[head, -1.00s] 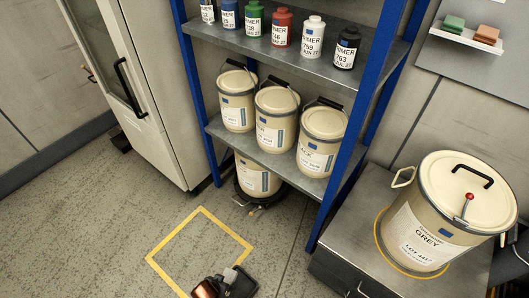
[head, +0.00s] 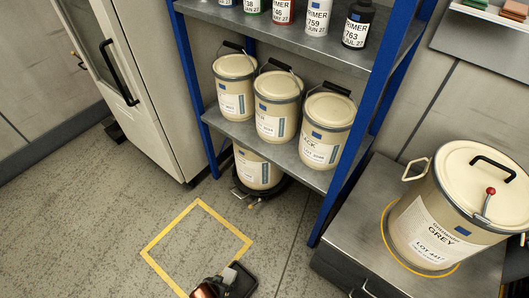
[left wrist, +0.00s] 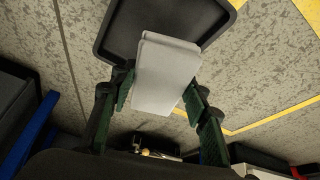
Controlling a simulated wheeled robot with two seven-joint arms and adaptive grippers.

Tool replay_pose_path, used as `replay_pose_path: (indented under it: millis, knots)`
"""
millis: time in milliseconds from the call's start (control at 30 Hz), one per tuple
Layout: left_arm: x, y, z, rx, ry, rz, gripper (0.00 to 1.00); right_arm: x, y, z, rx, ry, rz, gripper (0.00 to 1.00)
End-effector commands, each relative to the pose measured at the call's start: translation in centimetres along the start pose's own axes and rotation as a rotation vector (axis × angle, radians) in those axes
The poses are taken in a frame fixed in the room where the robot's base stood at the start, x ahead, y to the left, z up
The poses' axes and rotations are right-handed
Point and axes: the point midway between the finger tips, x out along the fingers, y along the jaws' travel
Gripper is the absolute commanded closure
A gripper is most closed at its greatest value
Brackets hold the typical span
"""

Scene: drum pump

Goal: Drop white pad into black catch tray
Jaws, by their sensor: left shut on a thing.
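The white pad (left wrist: 166,72) is a pale block between the green-padded fingers of my left gripper (left wrist: 157,92), which is shut on it. In the left wrist view the pad overlaps the near edge of the black catch tray (left wrist: 150,25), a shallow tray with a raised rim. How far the pad is above the tray cannot be told. The right gripper is not in view.
A yellow floor outline (head: 165,231) lies beside the tray. A blue-framed shelf (head: 216,135) holds cream pails and bottles. A grey paint drum (head: 437,222) stands on a metal cabinet (head: 350,232) at the right. The floor at the left is clear.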

Motion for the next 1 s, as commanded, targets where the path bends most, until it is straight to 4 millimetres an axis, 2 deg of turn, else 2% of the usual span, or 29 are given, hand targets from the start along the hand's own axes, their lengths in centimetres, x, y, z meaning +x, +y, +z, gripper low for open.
replay_pose_path:
  millis: [267, 300, 567, 867, 1000]
  knots:
    - [0.00, -0.02, -0.05, 0.000, 0.001, 0.000, 0.80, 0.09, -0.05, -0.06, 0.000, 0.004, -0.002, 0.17]
    - [0.00, -0.02, -0.04, 0.000, 0.001, 0.000, 0.56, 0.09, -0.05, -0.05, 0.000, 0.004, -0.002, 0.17]
    - [0.02, -0.03, 0.00, 0.000, 0.000, 0.000, 0.38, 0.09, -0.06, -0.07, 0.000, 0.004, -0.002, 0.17]
    - [-0.04, -0.02, 0.03, 0.000, 0.000, 0.000, 0.37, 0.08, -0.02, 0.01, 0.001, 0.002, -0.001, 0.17]
    - [-0.88, -0.01, 0.06, -0.001, 0.000, 0.000, 0.37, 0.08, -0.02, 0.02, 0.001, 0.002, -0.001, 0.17]
